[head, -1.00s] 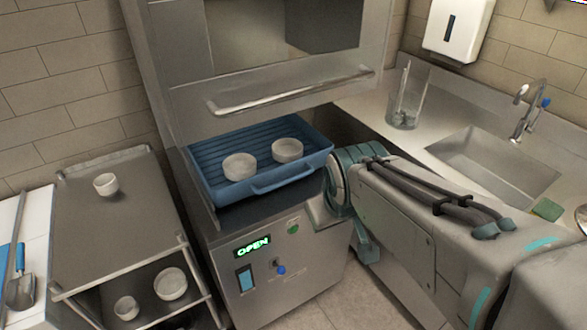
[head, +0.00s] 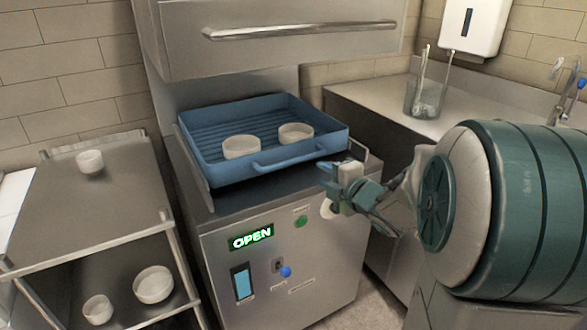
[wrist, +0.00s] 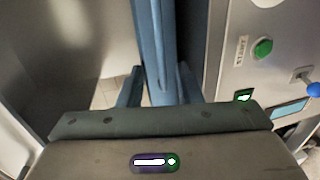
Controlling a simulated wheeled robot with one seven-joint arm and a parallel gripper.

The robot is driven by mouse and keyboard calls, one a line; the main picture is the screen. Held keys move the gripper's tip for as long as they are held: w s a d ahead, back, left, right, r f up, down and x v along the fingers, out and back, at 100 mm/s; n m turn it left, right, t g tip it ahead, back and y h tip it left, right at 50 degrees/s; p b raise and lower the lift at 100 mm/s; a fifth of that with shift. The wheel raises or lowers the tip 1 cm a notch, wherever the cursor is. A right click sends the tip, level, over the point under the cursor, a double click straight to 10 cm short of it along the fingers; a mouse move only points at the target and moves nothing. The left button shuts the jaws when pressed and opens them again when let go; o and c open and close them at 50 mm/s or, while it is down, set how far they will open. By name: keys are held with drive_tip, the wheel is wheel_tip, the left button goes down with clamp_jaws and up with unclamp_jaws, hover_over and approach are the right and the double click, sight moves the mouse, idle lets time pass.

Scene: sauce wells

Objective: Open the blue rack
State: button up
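The blue rack (head: 205,172) sits inside the open dishwasher, on its steel base, with two white bowls (head: 242,147) (head: 296,134) in it. A looped blue handle runs along its front. My gripper (head: 336,176) is at the machine's front right, just beside the rack's front right corner. In the wrist view, my gripper's two dark fingers (wrist: 159,88) are spread apart. A blue strip, apparently the rack's edge (wrist: 154,40), runs between and beyond them; I cannot tell if they touch it.
The raised steel hood (head: 270,50) with its bar handle is above the rack. The front panel shows a lit OPEN display (head: 250,237) and buttons. A steel cart (head: 100,215) with bowls stands at left. A counter (head: 375,100) with a glass container (head: 424,98) is at right.

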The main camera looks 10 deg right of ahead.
sight(299, 161)
drive_tip(key=b+x, duration=0.1)
drive_tip(key=x, duration=1.2)
drive_tip(key=shift+w+a, duration=0.2)
drive_tip(key=shift+w, duration=0.15)
clamp_jaws()
